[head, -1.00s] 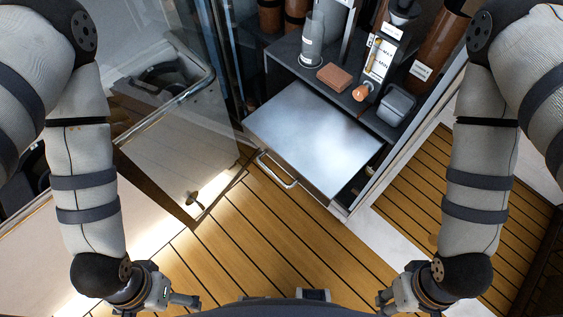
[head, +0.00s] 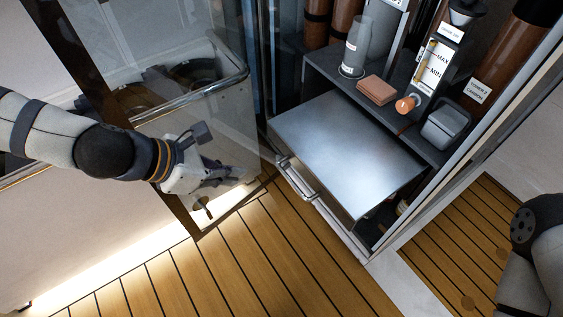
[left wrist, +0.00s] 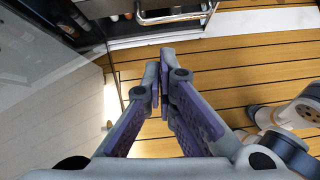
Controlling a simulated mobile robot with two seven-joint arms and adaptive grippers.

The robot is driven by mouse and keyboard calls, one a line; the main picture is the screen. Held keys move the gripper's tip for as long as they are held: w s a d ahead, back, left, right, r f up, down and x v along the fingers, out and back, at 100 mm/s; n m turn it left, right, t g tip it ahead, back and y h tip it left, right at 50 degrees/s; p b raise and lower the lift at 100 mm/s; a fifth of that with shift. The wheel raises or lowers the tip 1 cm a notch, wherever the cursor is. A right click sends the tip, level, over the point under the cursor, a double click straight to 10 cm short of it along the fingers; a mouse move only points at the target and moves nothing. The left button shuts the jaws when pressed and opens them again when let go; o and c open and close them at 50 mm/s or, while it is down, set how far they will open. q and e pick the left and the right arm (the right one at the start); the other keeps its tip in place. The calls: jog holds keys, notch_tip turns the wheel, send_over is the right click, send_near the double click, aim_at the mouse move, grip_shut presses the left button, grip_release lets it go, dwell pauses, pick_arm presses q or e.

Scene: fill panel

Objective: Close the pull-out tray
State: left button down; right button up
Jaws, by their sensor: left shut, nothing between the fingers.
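The pull-out tray (head: 345,150) is a flat silver-grey surface that sticks out of a dark cabinet, below its shelf, in the head view. Its bar handle (head: 297,180) is on the front edge; a handle (left wrist: 172,14) also shows at the top of the left wrist view. My left gripper (head: 250,178) is left of the tray handle and apart from it, by the glass door. In the left wrist view its fingers (left wrist: 162,75) are together with nothing between them. My right gripper is out of view; only part of my right arm shows at the lower right.
A glass door (head: 160,70) with a brown frame stands open at the left, close to my left gripper. The shelf holds a clear bottle (head: 356,45), a reddish-brown block (head: 376,90) and a grey box (head: 447,128). The slatted wood floor (head: 270,260) before the tray is clear.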

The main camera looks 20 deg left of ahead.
pick_arm(q)
jog(key=w+r+n, duration=0.1)
jog(key=w, duration=0.1)
jog(key=b, duration=0.5)
send_near(292, 157)
notch_tip(292, 157, down, 4)
jog(key=s, duration=0.2)
jog(key=shift+t, duration=0.4)
jog(key=shift+w+d, duration=0.3)
jog(key=shift+w, duration=0.4)
jog(key=shift+w+d, duration=0.35)
jog(key=shift+w, duration=0.3)
jog(key=shift+w+d, duration=0.3)
jog(key=shift+w, duration=0.4)
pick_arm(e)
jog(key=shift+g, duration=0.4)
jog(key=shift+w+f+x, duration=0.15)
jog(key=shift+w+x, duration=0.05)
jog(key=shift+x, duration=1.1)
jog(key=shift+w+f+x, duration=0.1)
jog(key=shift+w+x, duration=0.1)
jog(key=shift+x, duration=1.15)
